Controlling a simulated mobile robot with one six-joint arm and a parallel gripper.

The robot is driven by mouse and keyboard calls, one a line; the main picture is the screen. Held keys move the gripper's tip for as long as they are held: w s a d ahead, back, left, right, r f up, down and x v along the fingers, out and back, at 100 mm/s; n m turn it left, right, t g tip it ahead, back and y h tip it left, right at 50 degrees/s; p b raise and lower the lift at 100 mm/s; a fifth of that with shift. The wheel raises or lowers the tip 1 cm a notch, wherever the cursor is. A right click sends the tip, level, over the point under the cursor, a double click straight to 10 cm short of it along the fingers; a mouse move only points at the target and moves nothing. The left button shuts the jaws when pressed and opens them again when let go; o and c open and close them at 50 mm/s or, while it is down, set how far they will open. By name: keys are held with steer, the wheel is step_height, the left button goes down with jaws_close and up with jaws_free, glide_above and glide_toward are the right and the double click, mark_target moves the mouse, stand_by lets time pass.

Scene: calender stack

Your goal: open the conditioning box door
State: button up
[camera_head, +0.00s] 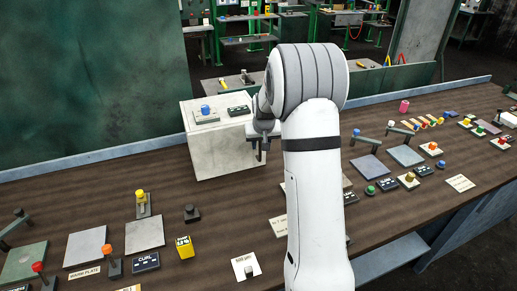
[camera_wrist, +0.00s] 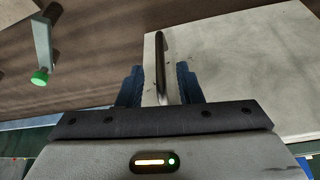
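The conditioning box (camera_head: 222,152) is a pale block on the bench, left of my arm in the head view. Its pale face (camera_wrist: 235,65) fills the right of the wrist view and looks closed, though part of its front is hidden by my gripper in the head view. A dark bar handle (camera_wrist: 160,62) stands near that face's left edge. My gripper (camera_wrist: 158,85) is open, its two blue fingers on either side of the handle with a visible gap on each side. In the head view my gripper (camera_head: 258,143) is at the box's right side.
A blue knob (camera_head: 205,109) and a dark label (camera_head: 238,111) are on top of the box. A yellow block (camera_head: 184,247) and a grey plate (camera_head: 145,235) lie in front. Several knobs, plates and labels crowd the bench to the right. A green-tipped lever (camera_wrist: 41,60) shows left in the wrist view.

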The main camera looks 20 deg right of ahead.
mark_target(260, 148)
steer(key=shift+p+x, duration=0.5)
steer(key=shift+x, duration=2.15)
steer(key=shift+c, duration=0.3)
jaws_close()
